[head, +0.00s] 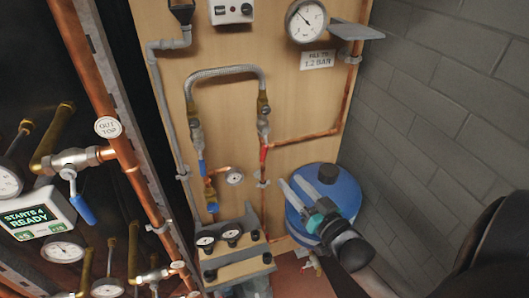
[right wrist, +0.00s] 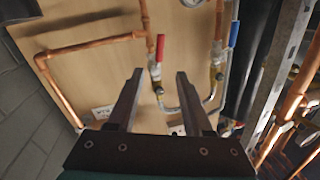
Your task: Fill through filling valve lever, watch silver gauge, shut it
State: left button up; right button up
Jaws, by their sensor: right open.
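A silver-rimmed gauge (head: 306,20) is at the top of the wooden panel, its needle pointing up and left; its numbers are too small to read. Below it a sign (head: 317,60) reads "FILL TO 1.2 BAR". A braided hose (head: 225,72) links two valves. The right valve has a red lever (head: 263,154), the left a blue lever (head: 202,167); both hang down along their pipes. My right gripper (head: 291,181) is open and empty, below and right of the red lever. In the right wrist view the red lever (right wrist: 160,47) shows just beyond the fingertips. My left gripper is not in view.
A blue vessel (head: 335,190) stands behind my right gripper. A small gauge (head: 235,177) and a shelf-like manifold (head: 232,240) sit low on the panel. Copper pipes, another blue-handled valve (head: 82,208) and a "READY" display (head: 34,217) are at left. A grey block wall (head: 450,90) bounds the right.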

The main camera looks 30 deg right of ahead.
aim_at(264, 153)
jog(key=w, duration=0.4)
jog(key=w+b, duration=0.1)
jog(key=w, duration=0.9)
jog(key=shift+w+d, duration=0.1)
jog(key=shift+d, duration=0.15)
jog(key=shift+c, duration=0.3)
grip_shut()
dwell(0.6)
